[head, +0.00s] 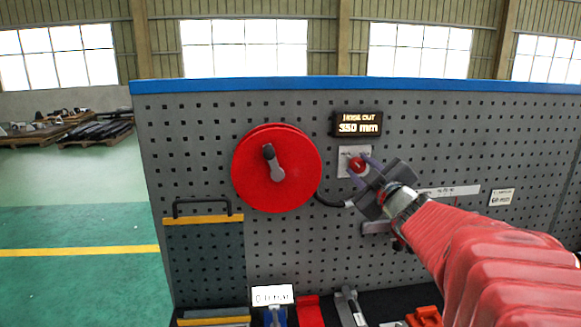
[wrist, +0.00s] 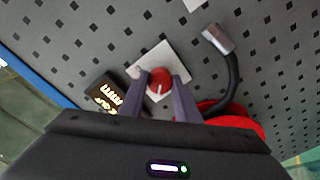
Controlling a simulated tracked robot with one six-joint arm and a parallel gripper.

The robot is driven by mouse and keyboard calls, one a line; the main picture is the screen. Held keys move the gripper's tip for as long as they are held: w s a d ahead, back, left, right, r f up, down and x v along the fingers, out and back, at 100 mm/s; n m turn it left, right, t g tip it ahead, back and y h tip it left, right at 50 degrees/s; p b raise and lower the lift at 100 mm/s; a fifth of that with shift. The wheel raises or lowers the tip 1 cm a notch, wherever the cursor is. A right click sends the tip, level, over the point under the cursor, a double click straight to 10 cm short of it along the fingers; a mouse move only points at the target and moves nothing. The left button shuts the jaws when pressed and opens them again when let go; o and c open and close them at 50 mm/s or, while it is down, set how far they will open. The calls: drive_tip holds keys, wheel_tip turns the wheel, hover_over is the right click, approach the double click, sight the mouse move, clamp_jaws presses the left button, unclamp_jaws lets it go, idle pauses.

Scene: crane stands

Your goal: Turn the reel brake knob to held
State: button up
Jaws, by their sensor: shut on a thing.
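The reel brake knob (head: 357,164) is small and red, on a pale square plate (head: 345,153) fixed to the pegboard. In the wrist view the knob (wrist: 160,80) sits between my two fingertips, with a light pointer line on its face. My gripper (head: 363,167) reaches in from the right and is shut on the knob; it also shows in the wrist view (wrist: 161,84). The plate's markings are too small to read. The red hose reel (head: 300,165) with a grey crank (head: 274,163) is left of the knob.
A black hose with a grey end (wrist: 217,38) passes beside the plate. A handled panel (head: 203,220) is at lower left.

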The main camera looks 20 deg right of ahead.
drive_tip(key=shift+f, duration=0.1)
drive_tip(key=shift+c, duration=0.9)
drive_tip(key=shift+m, duration=0.5)
drive_tip(key=m, duration=0.2)
drive_tip(key=shift+m, duration=0.3)
drive_tip(key=m, duration=0.5)
drive_tip(key=shift+f+m, duration=0.15)
drive_tip(key=shift+m, duration=0.15)
drive_tip(key=m, duration=0.4)
drive_tip(key=shift+m, duration=0.4)
drive_tip(key=m, duration=0.4)
drive_tip(key=shift+f+h, duration=0.1)
drive_tip(key=shift+h, duration=0.2)
drive_tip(key=shift+m, duration=0.4)
